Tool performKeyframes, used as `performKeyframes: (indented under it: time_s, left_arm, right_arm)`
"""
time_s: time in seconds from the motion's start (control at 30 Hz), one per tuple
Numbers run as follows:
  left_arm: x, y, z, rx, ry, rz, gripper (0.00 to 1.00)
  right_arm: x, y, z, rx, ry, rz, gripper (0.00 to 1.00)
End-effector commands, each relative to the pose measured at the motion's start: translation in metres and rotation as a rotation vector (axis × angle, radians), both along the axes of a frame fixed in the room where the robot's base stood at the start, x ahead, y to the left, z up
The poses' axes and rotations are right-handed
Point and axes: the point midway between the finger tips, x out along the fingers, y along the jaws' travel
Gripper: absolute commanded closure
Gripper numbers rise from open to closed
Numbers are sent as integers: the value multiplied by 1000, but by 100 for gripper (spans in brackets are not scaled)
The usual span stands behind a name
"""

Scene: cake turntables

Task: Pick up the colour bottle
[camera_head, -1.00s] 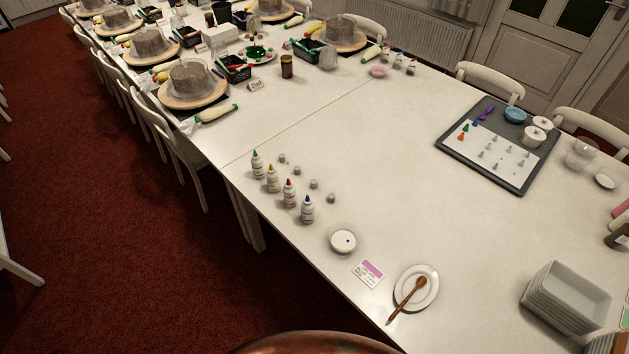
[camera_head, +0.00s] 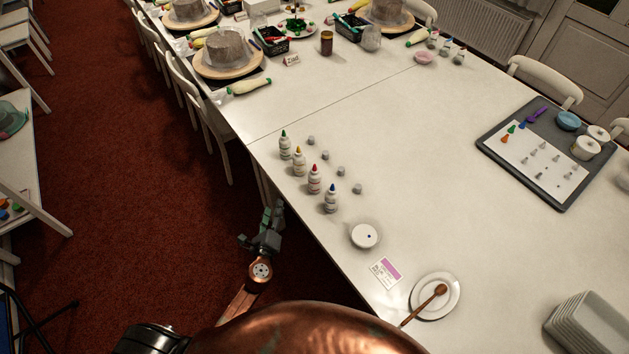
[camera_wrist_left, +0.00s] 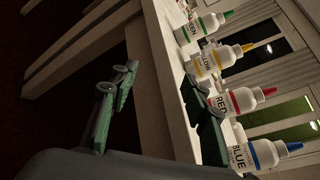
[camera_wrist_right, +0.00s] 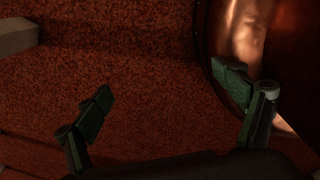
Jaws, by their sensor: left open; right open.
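Several white colour bottles stand upright in a row along the table's left edge: one with a green tip (camera_head: 285,147), a yellow tip (camera_head: 299,163), a red tip (camera_head: 314,180) and a blue tip (camera_head: 331,200). In the left wrist view their labels read green (camera_wrist_left: 188,34), yellow (camera_wrist_left: 206,64), red (camera_wrist_left: 238,102) and blue (camera_wrist_left: 246,153). My left gripper (camera_head: 262,225) is open and empty beside the table edge, left of the blue-tipped bottle and apart from it. My right gripper (camera_wrist_right: 172,88) is open and empty over red carpet in its wrist view; it is out of the head view.
Small grey caps (camera_head: 341,171) lie right of the bottles. A white pot (camera_head: 364,236), a label card (camera_head: 386,272) and a saucer (camera_head: 452,307) with a brown spoon lie nearer. A dark tray (camera_head: 490,145) is at right. The table's middle is clear.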

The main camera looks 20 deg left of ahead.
Motion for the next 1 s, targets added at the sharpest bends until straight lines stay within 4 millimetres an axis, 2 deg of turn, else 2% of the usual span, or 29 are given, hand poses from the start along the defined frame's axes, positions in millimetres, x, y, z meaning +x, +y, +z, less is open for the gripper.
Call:
performKeyframes:
  time_s: [0.03, 0.1, 0.2, 0.3, 0.47, 0.77, 1.0]
  left_arm:
    - [12, -19, 22, 138, -33, -70, 57]
    - [22, -46, 41, 324, -60, -156, 57]
    - [32, -75, 55, 542, -86, -246, 57]
    - [37, -94, 60, 694, -99, -302, 57]
    - [44, -107, 61, 802, -105, -338, 57]
    - [74, -111, 64, 807, -106, -339, 57]
    - [108, -115, 68, 807, -105, -339, 57]
  right_arm:
    - [0, 1, -1, 1, 0, 0, 6]
    - [0, 1, -2, 1, 0, 0, 1]
    - [0, 1, -2, 1, 0, 0, 0]
    - [0, 1, -2, 1, 0, 0, 0]
    - [0, 1, -3, 1, 0, 0, 0]
    - [0, 1, -3, 1, 0, 0, 0]
    - [1, 0, -3, 0, 0, 1, 0]
